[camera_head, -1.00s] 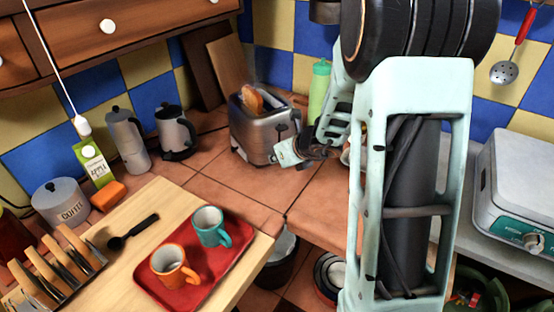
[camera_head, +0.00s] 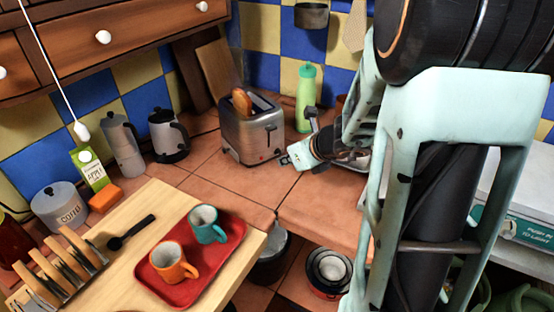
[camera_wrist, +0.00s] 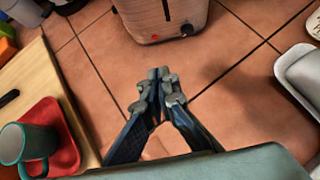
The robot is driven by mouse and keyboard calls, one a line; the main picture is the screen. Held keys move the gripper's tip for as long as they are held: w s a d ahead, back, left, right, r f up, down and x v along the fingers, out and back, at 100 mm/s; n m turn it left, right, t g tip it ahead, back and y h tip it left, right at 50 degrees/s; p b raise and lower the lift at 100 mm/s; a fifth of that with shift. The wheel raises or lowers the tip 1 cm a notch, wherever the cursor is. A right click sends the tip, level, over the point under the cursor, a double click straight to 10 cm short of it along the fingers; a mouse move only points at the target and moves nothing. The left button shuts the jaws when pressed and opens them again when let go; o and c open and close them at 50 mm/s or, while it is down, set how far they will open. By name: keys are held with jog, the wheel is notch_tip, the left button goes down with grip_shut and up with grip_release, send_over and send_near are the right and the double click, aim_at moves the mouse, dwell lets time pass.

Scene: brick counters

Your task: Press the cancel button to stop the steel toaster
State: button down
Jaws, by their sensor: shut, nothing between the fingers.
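The steel toaster (camera_head: 249,134) stands on the tiled counter near the corner, with a browned slice of toast (camera_head: 241,102) sticking out of its top. In the head view its front shows a small red mark low down. In the wrist view the toaster (camera_wrist: 160,12) is at the top edge, with a dark slot and a small dark knob (camera_wrist: 187,29) with a light tip on its face. My gripper (camera_wrist: 158,72) is shut and empty, its fingertips pointing at the toaster's lower front and apart from it. In the head view my gripper (camera_head: 287,160) is just right of the toaster.
A green bottle (camera_head: 305,98) stands behind and right of the toaster. A coffee pot (camera_head: 124,145) and kettle (camera_head: 168,136) stand to the left. A red tray (camera_head: 190,262) with two mugs lies on a wooden board. Tiles before the toaster are clear.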

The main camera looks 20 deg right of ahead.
jog(key=shift+v, duration=0.95)
jog(key=shift+d, duration=0.1)
